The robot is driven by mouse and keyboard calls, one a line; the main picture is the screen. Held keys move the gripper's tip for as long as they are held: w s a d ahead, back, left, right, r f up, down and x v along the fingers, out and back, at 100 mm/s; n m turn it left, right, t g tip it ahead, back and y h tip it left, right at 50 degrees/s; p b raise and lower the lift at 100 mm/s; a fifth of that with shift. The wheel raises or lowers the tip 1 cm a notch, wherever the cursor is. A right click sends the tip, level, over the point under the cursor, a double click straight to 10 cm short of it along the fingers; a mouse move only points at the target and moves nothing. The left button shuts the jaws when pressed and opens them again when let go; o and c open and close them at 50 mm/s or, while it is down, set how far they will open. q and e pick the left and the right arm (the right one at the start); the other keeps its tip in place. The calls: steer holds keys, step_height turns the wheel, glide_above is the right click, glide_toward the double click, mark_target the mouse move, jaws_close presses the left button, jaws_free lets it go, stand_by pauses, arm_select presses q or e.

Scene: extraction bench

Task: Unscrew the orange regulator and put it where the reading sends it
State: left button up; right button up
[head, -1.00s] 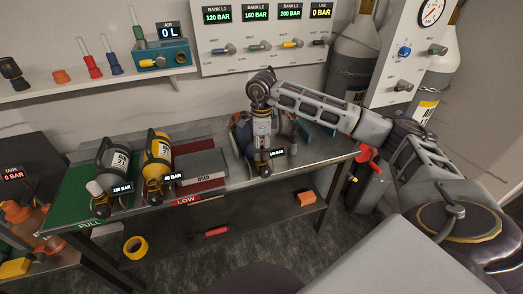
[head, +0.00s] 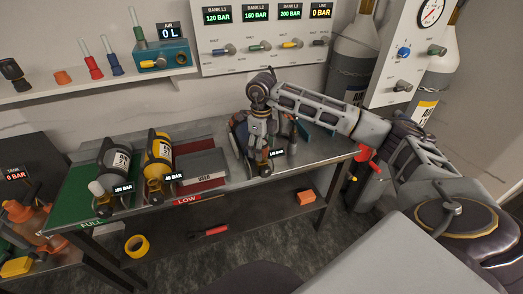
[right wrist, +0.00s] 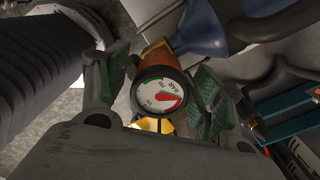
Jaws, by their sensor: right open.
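In the right wrist view, an orange regulator (right wrist: 157,54) with a round white gauge (right wrist: 158,97) sits at the neck of a blue cylinder (right wrist: 200,30). The gauge has a red zone; its exact reading is too small to tell. My right gripper (head: 264,148) is open, its green-padded fingers on either side of the gauge; I cannot tell whether they touch. In the head view the gripper hides most of that cylinder, at the bench's right part, with a small label (head: 277,153) of about 140 BAR. My left gripper is out of view.
A yellow cylinder (head: 158,148) labelled 40 BAR is by the red LOW strip (head: 188,200). Beside it is a grey USED box (head: 203,168). Bank displays (head: 217,16) hang behind.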

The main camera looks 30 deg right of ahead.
steer(key=shift+m+p, duration=0.45)
steer(key=shift+m, duration=1.75)
steer(key=shift+m+p, duration=0.45)
steer(key=shift+m, duration=1.75)
steer(key=shift+m+p, duration=0.55)
steer(key=shift+m, duration=1.65)
steer(key=shift+m+p, duration=0.5)
steer(key=shift+m, duration=1.5)
steer(key=c, duration=1.2)
steer(key=shift+o, duration=0.2)
steer(key=shift+n, duration=0.3)
